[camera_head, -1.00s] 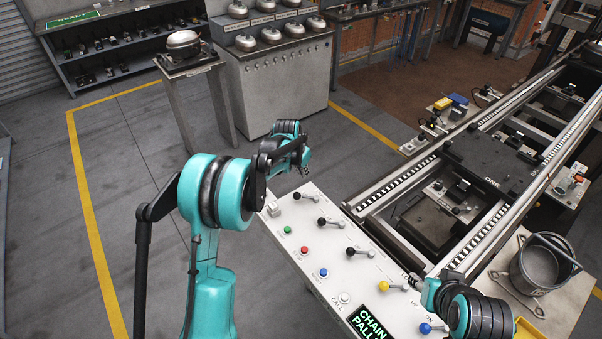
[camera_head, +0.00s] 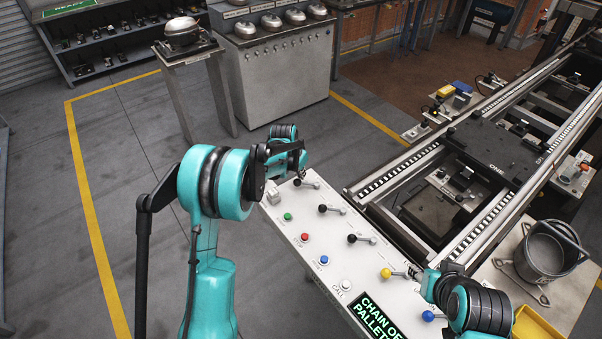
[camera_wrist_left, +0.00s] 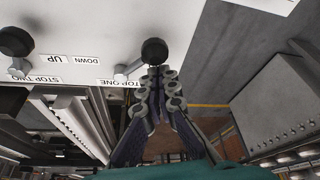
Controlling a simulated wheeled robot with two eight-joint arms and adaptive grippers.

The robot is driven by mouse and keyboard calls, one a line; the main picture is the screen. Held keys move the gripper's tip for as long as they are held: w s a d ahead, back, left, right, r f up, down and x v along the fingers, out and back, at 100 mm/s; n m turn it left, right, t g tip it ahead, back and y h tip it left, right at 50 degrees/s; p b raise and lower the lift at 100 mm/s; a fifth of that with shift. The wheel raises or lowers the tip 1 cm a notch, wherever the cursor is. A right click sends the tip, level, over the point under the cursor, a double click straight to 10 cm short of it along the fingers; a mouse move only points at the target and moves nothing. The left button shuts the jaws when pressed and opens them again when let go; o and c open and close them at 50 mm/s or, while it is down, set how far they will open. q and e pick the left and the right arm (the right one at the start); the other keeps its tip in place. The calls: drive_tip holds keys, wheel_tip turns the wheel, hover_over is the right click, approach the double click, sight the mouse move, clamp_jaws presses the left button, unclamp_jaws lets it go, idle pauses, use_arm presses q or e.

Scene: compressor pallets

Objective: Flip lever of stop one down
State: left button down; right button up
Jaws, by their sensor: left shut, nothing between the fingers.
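The stop one lever has a black knob (camera_wrist_left: 154,50) on a short metal stem beside the STOP ONE label in the left wrist view. In the head view its knob (camera_head: 297,182) is the farthest on the white control panel (camera_head: 335,262), pointing left. My left gripper (camera_wrist_left: 156,76) is shut and empty, its fingertips right at this knob; contact cannot be told. In the head view the left gripper (camera_head: 299,168) is just above the knob, partly hidden by its own wrist. My right gripper (camera_head: 416,275) is near the yellow-knobbed lever; its fingers are unclear.
The stop two lever (camera_wrist_left: 15,40) stands beside stop one. A metal pot (camera_head: 550,252) stands at the right.

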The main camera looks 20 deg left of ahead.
use_arm(q)
drive_tip(key=shift+s+n+y, duration=0.3)
drive_tip(key=shift+n, duration=0.4)
drive_tip(key=shift+s+d+n+y, duration=0.25)
drive_tip(key=shift+s+n, duration=0.25)
drive_tip(key=shift+n, duration=0.4)
drive_tip(key=s+n, duration=0.1)
drive_tip(key=n, duration=0.1)
drive_tip(key=s+d+n+y, duration=0.1)
drive_tip(key=n, duration=0.1)
drive_tip(key=shift+y, duration=0.25)
drive_tip(key=n, duration=0.1)
drive_tip(key=s+d+n, duration=0.1)
drive_tip(key=n, duration=0.1)
drive_tip(key=n+y, duration=0.1)
drive_tip(key=shift+s+d+n+g, duration=0.25)
drive_tip(key=shift+d+n+g, duration=0.05)
drive_tip(key=shift+d+g, duration=0.1)
drive_tip(key=shift+s+d, duration=0.25)
drive_tip(key=shift+d, duration=0.35)
